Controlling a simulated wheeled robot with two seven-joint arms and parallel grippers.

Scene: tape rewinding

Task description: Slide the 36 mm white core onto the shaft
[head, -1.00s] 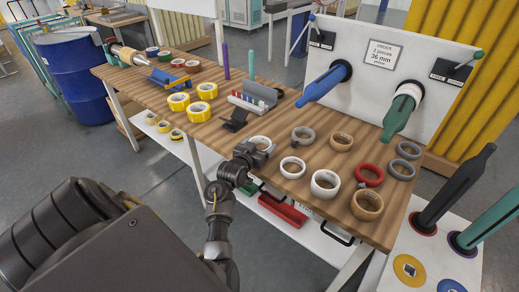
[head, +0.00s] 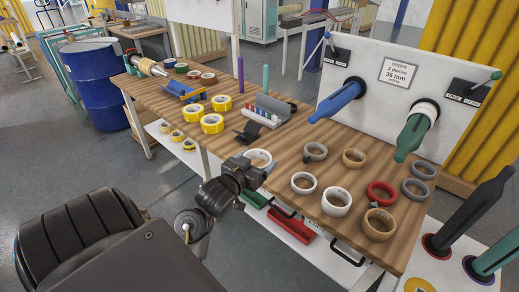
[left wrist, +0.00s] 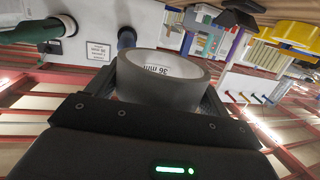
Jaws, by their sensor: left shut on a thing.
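My left gripper (head: 250,168) is shut on a white core (head: 260,157) above the table's front edge. In the left wrist view the core (left wrist: 160,92) sits between the fingers, with "36 mm" printed on its inner wall. Two shafts stick out of a white panel: a blue one (head: 337,103), bare, and a green one (head: 411,137) with a white core (head: 427,108) near its base. The blue shaft (left wrist: 126,38) shows partly behind the held core in the left wrist view. A sign (head: 397,73) reads 2 pieces, 36 mm. My right gripper is out of view.
White rings (head: 303,182), grey rings (head: 415,189), tan rings (head: 379,223) and a red ring (head: 381,194) lie on the wooden table (head: 290,147) below the shafts. Yellow tape rolls (head: 212,123) and a grey tray (head: 275,108) stand further left. Dark and teal posts stand at right.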

